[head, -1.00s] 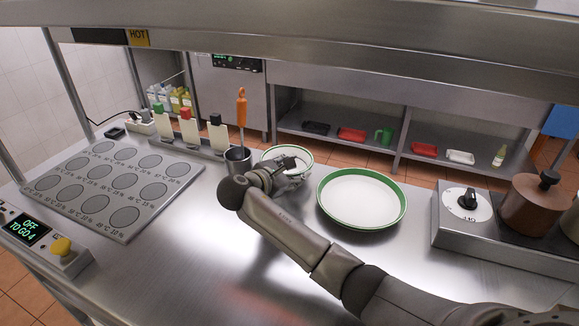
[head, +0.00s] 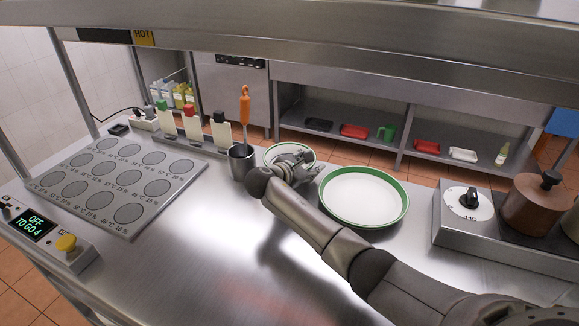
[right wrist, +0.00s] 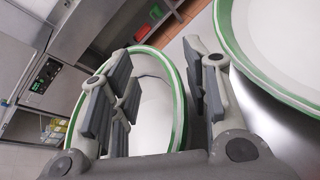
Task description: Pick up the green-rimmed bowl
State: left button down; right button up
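The green-rimmed bowl (head: 280,152) is white and stands upright at the back of the steel counter, beside a metal cup. My right gripper (head: 302,160) is at the bowl's right side and hides part of it. In the right wrist view the bowl (right wrist: 152,115) lies below the gripper (right wrist: 158,70). The fingers are open and apart, the left ones over the bowl's inside and the right one outside, with the near rim between them. I cannot tell whether they touch it. My left gripper is not in view.
A large green-rimmed plate (head: 363,197) lies close to the right of the bowl. The metal cup (head: 241,163) holds an orange-handled tool (head: 244,105). A stove (head: 475,219) with a brown pot (head: 536,207) stands at right. The front middle counter is clear.

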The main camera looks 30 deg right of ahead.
grip_shut()
